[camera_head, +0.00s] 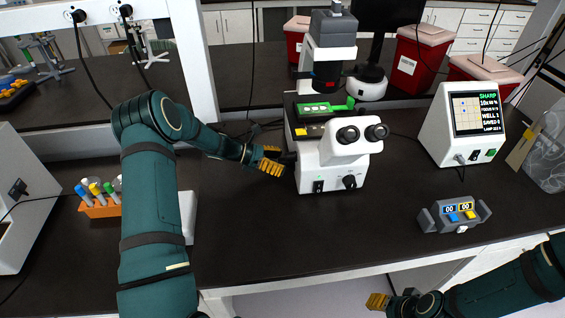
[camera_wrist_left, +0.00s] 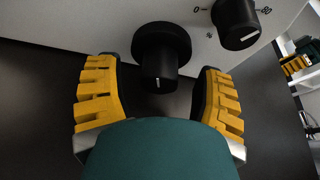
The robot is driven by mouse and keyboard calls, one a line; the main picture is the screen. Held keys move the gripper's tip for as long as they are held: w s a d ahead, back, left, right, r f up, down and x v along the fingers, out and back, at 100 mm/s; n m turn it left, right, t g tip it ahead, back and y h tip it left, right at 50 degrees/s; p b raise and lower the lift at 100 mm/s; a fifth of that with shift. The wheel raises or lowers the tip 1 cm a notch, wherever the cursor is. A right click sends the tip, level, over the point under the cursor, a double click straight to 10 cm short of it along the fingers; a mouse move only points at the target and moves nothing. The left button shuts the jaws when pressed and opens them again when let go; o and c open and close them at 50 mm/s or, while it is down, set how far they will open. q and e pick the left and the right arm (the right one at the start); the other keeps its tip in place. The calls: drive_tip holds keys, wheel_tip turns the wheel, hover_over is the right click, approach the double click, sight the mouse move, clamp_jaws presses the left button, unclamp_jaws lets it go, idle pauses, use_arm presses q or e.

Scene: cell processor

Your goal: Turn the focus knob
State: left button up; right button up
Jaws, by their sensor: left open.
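The microscope (camera_head: 330,130) is white and black and stands in the middle of the bench. In the left wrist view, a large stepped black knob (camera_wrist_left: 160,52), which looks like the focus knob, sticks out of its white side between my finger pads. A white mark shows on the knob's end. My left gripper (camera_head: 276,161) is at the microscope's left side. In the wrist view its yellow-padded fingers (camera_wrist_left: 160,95) are open on either side of the knob, with gaps visible. My right gripper (camera_head: 378,301) is low at the right, in front of the bench; its opening is unclear.
A second black knob (camera_wrist_left: 237,22) with a printed scale is close to the right finger. A display box (camera_head: 465,122) reading SHARP and a grey counter (camera_head: 454,214) stand at the right. An orange tube rack (camera_head: 100,208) is at the left. The front middle bench is clear.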

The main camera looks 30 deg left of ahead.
use_arm(q)
drive_tip(key=v, duration=1)
drive_tip(key=shift+s+a, duration=0.2)
drive_tip(key=shift+a, duration=0.05)
drive_tip(key=shift+r, duration=0.1)
idle(1.5)
